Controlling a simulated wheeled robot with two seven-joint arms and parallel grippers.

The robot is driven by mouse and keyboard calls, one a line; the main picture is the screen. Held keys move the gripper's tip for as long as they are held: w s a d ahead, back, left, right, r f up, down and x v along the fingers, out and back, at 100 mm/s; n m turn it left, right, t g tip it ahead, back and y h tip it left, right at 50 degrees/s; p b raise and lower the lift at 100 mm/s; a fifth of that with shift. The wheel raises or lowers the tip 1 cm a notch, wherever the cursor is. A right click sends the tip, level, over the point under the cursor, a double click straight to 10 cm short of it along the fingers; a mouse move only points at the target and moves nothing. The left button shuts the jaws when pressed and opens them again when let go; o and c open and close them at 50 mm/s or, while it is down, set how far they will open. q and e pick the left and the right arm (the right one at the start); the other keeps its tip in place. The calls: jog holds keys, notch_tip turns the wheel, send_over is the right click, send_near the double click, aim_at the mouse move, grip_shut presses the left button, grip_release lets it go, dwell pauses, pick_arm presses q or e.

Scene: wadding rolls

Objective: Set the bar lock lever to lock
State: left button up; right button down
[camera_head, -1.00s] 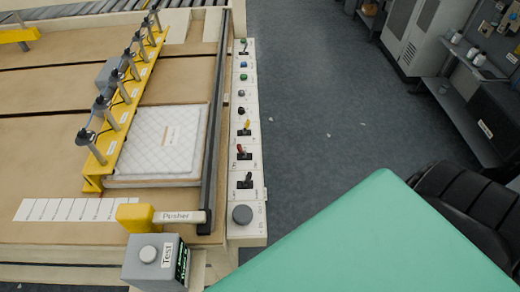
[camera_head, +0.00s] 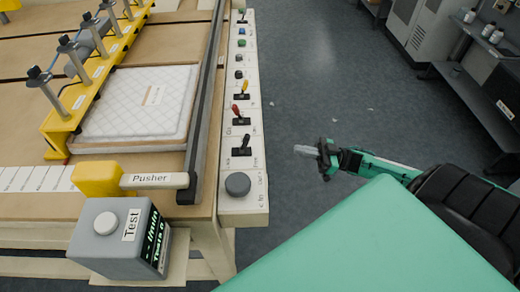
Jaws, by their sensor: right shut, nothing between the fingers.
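A narrow white control panel (camera_head: 228,170) runs along the right edge of the worktable. It carries a black lever (camera_head: 245,142) near its front end, a red-handled lever (camera_head: 236,112) behind that and a yellow-handled lever (camera_head: 245,88) farther back. The labels are too small to read, so I cannot tell which is the bar lock lever. The black lever's handle leans up and slightly right. My right gripper (camera_head: 304,150) is shut and empty, over the floor to the right of the panel and apart from it. My left gripper is not in view.
A round dark knob (camera_head: 238,184) sits at the panel's front end. A dark bar (camera_head: 205,110) runs beside the panel, with a Pusher handle (camera_head: 155,181) and a grey Test box (camera_head: 115,240) in front. A white quilted pad (camera_head: 140,105) lies on the table.

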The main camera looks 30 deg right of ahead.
aim_at(244, 144)
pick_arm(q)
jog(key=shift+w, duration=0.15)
pick_arm(e)
jog(key=shift+s+a+r+n+g+y, duration=0.15)
jog(key=shift+s+r+n+g+y, duration=0.15)
jog(key=shift+r+n+g+y, duration=0.25)
